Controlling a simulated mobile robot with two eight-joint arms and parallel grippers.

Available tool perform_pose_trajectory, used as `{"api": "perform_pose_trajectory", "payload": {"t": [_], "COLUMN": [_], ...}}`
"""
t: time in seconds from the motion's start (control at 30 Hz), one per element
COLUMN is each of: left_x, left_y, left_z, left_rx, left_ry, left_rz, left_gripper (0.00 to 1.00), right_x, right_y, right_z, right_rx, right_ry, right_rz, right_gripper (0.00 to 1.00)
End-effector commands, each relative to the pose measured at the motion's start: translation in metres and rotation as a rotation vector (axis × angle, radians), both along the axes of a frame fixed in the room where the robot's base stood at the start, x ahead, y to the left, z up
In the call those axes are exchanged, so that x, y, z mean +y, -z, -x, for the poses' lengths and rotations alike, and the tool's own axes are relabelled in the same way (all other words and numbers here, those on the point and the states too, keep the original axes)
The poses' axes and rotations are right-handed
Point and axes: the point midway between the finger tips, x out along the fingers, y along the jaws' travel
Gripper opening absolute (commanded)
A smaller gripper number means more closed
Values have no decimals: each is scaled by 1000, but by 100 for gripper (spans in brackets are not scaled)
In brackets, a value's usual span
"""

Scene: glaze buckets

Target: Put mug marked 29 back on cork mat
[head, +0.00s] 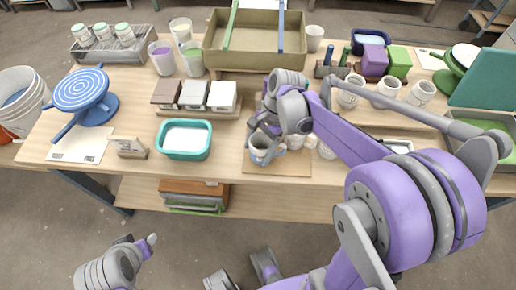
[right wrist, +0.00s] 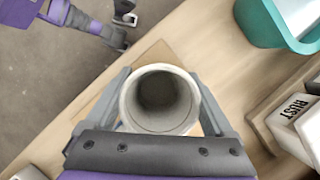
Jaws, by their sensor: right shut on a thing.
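A pale grey-white mug (head: 259,156) is between the fingers of my right gripper (head: 262,132), over the front left part of the cork mat (head: 290,169). In the right wrist view the gripper is shut on the mug (right wrist: 160,98), whose open mouth faces the camera. No number is readable on it. Whether its base touches the mat cannot be told. Part of the mat (right wrist: 150,56) shows beyond the mug. My left gripper (head: 146,243) is empty and open, away from the table's front edge.
Other pale mugs (head: 326,151) stand right of the held one, partly hidden by my right arm. A teal tub (head: 184,140) and glaze blocks (head: 194,96) are to the left. Several white mugs (head: 387,91) stand further back right. Bare table lies between the tub and the mat.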

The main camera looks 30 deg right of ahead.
Motion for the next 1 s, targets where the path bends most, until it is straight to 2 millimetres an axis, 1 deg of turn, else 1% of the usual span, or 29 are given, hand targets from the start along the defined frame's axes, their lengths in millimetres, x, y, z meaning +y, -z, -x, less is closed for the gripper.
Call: {"api": "perform_pose_trajectory", "payload": {"t": [0.2,0.33,0.37,0.4,0.43,0.67,0.77,0.87,1.0], "left_x": [0,0,0,0,0,0,0,0,0], "left_y": [0,3,3,3,3,2,-2,-2,-5], "left_z": [0,1,1,1,0,0,0,0,-1], "left_rx": [0,1,1,1,1,1,-1,-1,-2], "left_ry": [0,0,0,0,0,0,0,0,0], "left_rz": [0,0,0,0,0,0,0,0,0], "left_gripper": [50,50,50,50,50,50,50,50,50], "right_x": [0,0,0,0,0,0,0,-6,-18], "right_y": [0,4,4,3,3,2,-3,-15,-43], "right_z": [0,0,0,0,0,0,0,-2,-4], "right_rx": [0,1,0,0,0,0,0,0,1], "right_ry": [0,0,0,0,0,0,0,1,2], "right_rz": [0,0,0,0,0,0,0,0,0], "right_gripper": [10,10,89,96,100,100,100,100,100]}}
